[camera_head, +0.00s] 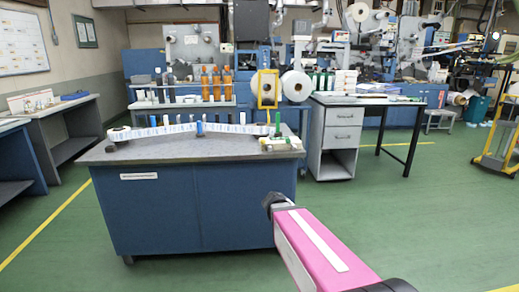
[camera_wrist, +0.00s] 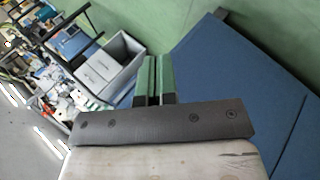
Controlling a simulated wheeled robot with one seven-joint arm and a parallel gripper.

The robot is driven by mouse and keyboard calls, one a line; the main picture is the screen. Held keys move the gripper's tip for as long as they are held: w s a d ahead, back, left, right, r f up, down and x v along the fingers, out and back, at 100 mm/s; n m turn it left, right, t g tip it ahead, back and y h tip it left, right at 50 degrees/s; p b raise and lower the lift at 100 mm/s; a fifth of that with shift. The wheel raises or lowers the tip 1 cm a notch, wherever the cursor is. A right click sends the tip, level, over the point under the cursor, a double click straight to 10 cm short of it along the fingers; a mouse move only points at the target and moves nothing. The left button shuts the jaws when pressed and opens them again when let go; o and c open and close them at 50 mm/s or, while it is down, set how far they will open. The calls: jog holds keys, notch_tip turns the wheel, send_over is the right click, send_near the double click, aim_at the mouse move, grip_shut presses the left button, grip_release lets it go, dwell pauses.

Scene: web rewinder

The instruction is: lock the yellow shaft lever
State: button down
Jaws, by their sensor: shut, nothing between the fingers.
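The rewinder bench is a blue cabinet with a grey top (camera_head: 120,152), in the middle of the head view. A white label web (camera_head: 165,130) runs across it between a roll (camera_head: 119,134) at the left and a green upright piece (camera_head: 278,122) at the right. A blue upright piece (camera_head: 199,128) stands midway. I cannot make out a yellow shaft lever for certain; small pale parts (camera_head: 280,144) at the right end are too small to tell. My gripper (camera_wrist: 157,76) is shut and empty in the wrist view. It is clear of the bench top, beside the blue cabinet side (camera_wrist: 235,75).
A yellow frame (camera_head: 267,88) and a white roll (camera_head: 296,86) are behind the bench. A grey drawer desk (camera_head: 340,130) stands behind at the right, a side table (camera_head: 60,110) at the left. Green floor (camera_head: 440,210) is free at the right.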

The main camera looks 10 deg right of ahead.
jog(key=w+a+r+n+t+h, duration=0.35)
jog(key=w+r+n+t, duration=0.35)
jog(key=w+r, duration=0.3)
jog(key=w+a+r+n+t+y, duration=0.3)
jog(key=a+r+n+t, duration=0.1)
jog(key=a+n, duration=0.1)
jog(key=w+a+r+n+t+y, duration=0.3)
jog(key=a+n, duration=0.3)
jog(key=a, duration=0.2)
jog(key=shift+w+a+r+t, duration=0.15)
jog(key=shift+r+t, duration=0.3)
jog(key=shift+t, duration=0.05)
send_near(266, 145)
jog(key=w+a, duration=0.4)
jog(key=w, duration=0.1)
jog(key=shift+w+d+r, duration=0.45)
jog(key=shift+w+d, duration=0.05)
jog(key=shift+d, duration=0.15)
jog(key=shift+w+d+r, duration=0.5)
jog(key=shift+d, duration=0.15)
